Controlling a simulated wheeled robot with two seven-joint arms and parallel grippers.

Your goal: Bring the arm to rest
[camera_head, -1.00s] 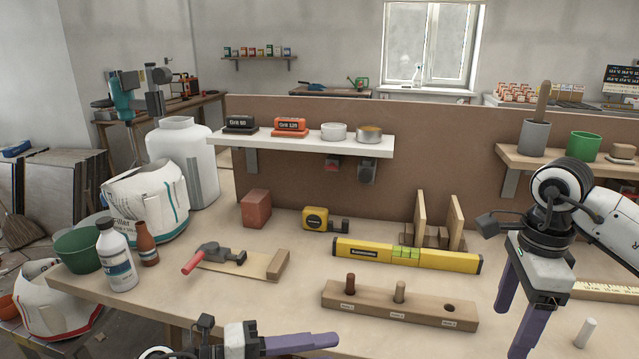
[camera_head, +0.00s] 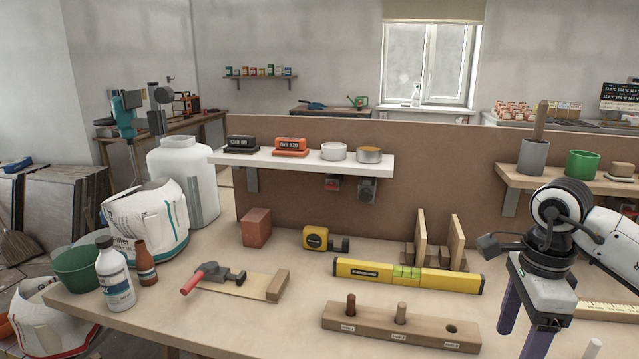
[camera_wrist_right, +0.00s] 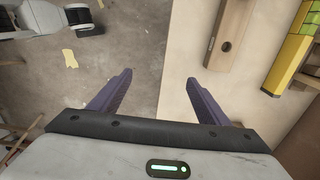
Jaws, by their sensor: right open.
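My right gripper (camera_head: 524,330) is at the right of the head view, pointing down near the front edge of the workbench (camera_head: 240,325). In the right wrist view the open fingers (camera_wrist_right: 158,82) straddle the bench edge, with floor to the left and bench top to the right. The gripper is apart from the wooden peg block (camera_head: 400,325), which stands to its left. My left gripper is not in the head view.
A yellow spirit level (camera_head: 365,272), a tape measure (camera_head: 316,238), a red-handled hammer (camera_head: 215,276) and a brick (camera_head: 256,228) lie on the bench. Shelves hold sanding blocks, tins and cups. Bare bench lies left of the peg block.

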